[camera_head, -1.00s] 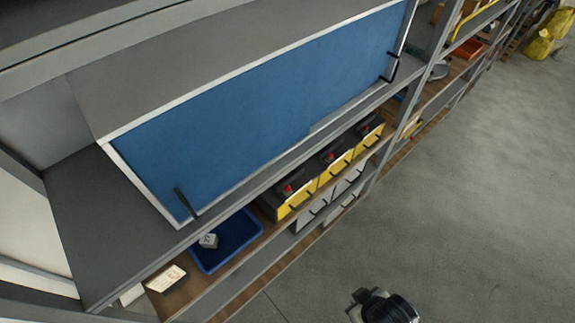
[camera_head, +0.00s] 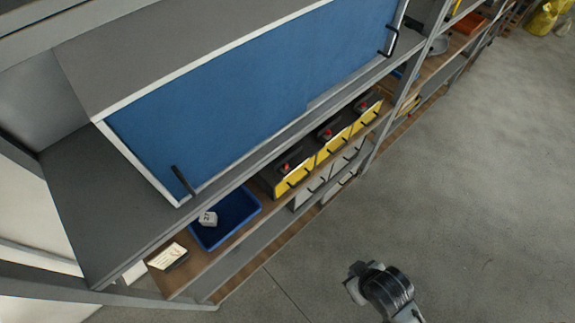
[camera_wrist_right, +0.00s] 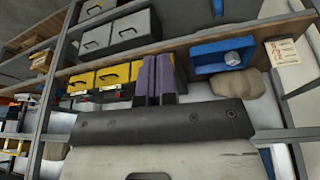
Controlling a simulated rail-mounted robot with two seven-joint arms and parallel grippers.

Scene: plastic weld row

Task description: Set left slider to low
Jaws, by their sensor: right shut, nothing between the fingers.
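Three yellow-fronted units stand side by side on a shelf below a blue panel. The left unit (camera_head: 292,181) has a small red part (camera_head: 287,167) on its dark top. This may be the left slider, but its setting is too small to tell. The other units have similar red parts. In the right wrist view, the yellow units (camera_wrist_right: 81,82) appear upside down. My right gripper (camera_wrist_right: 155,78), with purple fingers, is shut and empty. It overlaps the yellow unit nearest the blue tray in that view; contact cannot be told. My left gripper is not in view.
A blue tray (camera_head: 251,211) holding a grey cube (camera_head: 207,218) sits left of the units, beside a white card (camera_head: 168,256). The large blue panel (camera_head: 250,95) with black handles overhangs the shelf. Grey drawers lie below the units. The floor (camera_head: 480,190) at right is clear.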

